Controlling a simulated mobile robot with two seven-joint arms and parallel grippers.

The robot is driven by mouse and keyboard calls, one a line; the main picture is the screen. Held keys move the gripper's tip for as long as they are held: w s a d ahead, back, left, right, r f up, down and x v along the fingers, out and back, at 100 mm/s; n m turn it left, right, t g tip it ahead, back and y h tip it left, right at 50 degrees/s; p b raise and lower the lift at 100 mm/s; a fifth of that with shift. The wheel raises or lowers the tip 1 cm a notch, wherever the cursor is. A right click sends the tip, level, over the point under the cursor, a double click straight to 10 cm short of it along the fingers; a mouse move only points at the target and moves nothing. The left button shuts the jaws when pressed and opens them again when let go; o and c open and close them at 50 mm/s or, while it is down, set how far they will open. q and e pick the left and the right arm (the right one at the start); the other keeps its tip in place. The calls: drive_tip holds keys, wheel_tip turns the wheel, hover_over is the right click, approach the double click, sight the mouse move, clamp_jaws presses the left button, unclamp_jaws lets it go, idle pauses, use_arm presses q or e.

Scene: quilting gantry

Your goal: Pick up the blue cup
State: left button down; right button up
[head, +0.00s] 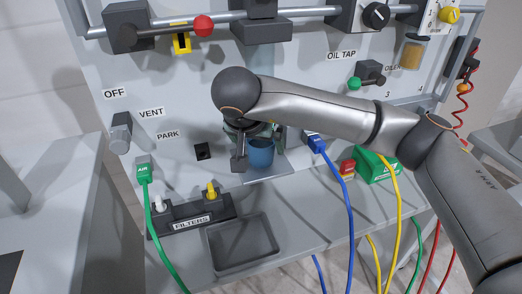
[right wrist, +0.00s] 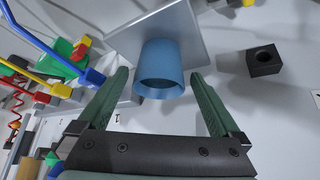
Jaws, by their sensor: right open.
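The blue cup (head: 261,152) stands on a small grey ledge at the panel, partly hidden behind my right gripper in the head view. In the right wrist view the blue cup (right wrist: 164,70) shows with its open rim toward the camera. My right gripper (head: 240,160) is at the cup, its far parts partly covered by my arm. In the right wrist view its two green fingers (right wrist: 160,92) are spread wide, one on each side of the cup's rim, with gaps on both sides. The fingers do not touch the cup. My left gripper is not in view.
A filter holder (head: 191,220) and an empty grey tray (head: 242,243) sit on the shelf at lower left. A blue hose plug (head: 315,142) is close on the right, with a green box (head: 377,167) beyond. A black socket block (head: 202,151) is left of the gripper.

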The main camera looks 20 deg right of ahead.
drive_tip(key=x, duration=0.3)
drive_tip(key=shift+w+d+f, duration=0.1)
drive_tip(key=shift+d, duration=0.05)
drive_tip(key=shift+c, duration=0.2)
drive_tip(key=c, duration=1.3)
